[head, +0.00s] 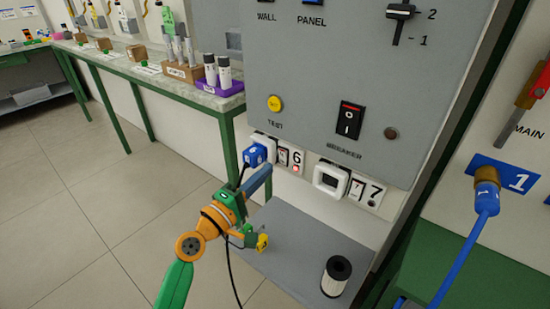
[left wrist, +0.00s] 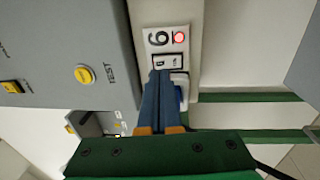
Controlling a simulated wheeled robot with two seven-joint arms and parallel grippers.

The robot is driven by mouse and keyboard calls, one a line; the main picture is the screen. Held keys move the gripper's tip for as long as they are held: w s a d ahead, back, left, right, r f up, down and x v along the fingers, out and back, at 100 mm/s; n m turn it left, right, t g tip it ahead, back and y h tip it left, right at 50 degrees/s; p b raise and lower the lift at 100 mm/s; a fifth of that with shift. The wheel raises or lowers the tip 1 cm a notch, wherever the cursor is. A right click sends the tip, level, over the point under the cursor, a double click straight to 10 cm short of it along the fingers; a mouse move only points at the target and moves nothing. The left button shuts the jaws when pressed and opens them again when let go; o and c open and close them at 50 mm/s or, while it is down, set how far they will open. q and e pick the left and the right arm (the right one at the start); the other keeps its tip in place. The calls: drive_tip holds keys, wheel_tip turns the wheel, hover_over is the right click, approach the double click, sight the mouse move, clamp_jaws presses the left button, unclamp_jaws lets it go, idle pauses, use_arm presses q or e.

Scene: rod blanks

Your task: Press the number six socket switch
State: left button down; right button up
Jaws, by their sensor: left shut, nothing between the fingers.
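The number six socket (head: 297,157) is on the pale wall strip below the grey panel, with a lit red lamp (head: 296,168). Its switch (head: 283,156) is a small rocker between the "6" and a blue plug (head: 254,156) seated in the outlet. In the left wrist view the switch (left wrist: 167,62) lies just beyond the fingertips, below the sideways "6". My left gripper (head: 266,170) is shut and empty, its blue-grey fingers pointing at the socket. In the left wrist view its tips (left wrist: 161,73) overlap the switch plate's lower edge; I cannot tell whether they touch. My right gripper is not visible.
Socket seven (head: 355,189) is to the right, with an empty outlet. Above are a yellow TEST button (head: 274,103) and a breaker (head: 349,119). A black-and-white cylinder (head: 336,276) stands on the grey surface below. A bench (head: 190,97) with bottles is left.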

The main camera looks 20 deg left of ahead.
sight(282, 152)
use_arm(q)
drive_tip(key=x, duration=0.4)
drive_tip(key=shift+w, duration=0.25)
drive_tip(key=r+g+p, duration=0.1)
drive_tip(key=p, duration=0.4)
drive_tip(key=shift+w+r, duration=0.15)
drive_tip(key=shift+r, duration=0.2)
drive_tip(key=shift+f+b, duration=0.25)
drive_tip(key=shift+b, duration=0.15)
